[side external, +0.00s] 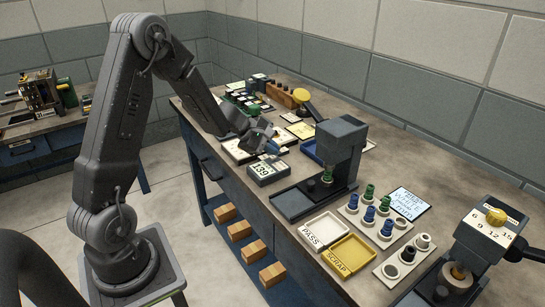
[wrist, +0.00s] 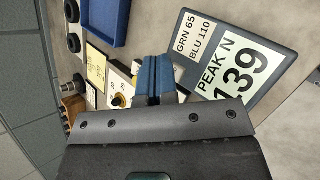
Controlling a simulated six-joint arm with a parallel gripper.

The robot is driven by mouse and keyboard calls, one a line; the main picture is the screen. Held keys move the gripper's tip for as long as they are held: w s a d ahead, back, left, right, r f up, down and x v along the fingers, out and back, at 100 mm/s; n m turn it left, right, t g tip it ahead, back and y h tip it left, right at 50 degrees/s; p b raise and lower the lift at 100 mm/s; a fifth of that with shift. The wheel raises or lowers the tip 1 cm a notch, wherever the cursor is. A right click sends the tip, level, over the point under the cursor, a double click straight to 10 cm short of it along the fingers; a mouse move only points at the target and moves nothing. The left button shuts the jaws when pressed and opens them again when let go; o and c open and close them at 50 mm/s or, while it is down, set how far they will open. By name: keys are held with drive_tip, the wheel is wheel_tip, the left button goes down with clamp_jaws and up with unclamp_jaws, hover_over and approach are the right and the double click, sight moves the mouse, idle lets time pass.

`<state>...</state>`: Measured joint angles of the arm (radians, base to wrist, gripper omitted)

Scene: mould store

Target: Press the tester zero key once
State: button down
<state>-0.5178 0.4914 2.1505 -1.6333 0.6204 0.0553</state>
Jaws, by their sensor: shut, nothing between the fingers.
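The tester's display unit (side external: 268,171) is a dark box reading 139, near the bench's front edge. In the wrist view its face (wrist: 230,60) reads PEAK N 139, with GRN 65 and BLU 110 on a smaller label. The tester's press (side external: 342,150), a dark column on a base plate, stands to its right, with a green piece under its head. My gripper (side external: 270,143) is low over the bench, just behind the display unit. Its blue fingers (wrist: 155,78) are shut and empty, beside the display face in the wrist view. I cannot make out the zero key; contact cannot be told.
White PASS (side external: 325,232) and yellow SCRAP (side external: 351,256) trays lie to the right of the press. Racks of green and blue pieces (side external: 376,217) stand beyond. A blue tray (wrist: 118,18) and a white panel with a yellow-black knob (wrist: 122,92) lie near my fingers.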

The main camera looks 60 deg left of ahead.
sight(272, 157)
drive_tip(key=shift+f, duration=0.5)
idle(0.4)
drive_tip(key=shift+r, duration=0.9)
drive_tip(key=shift+r, duration=2.55)
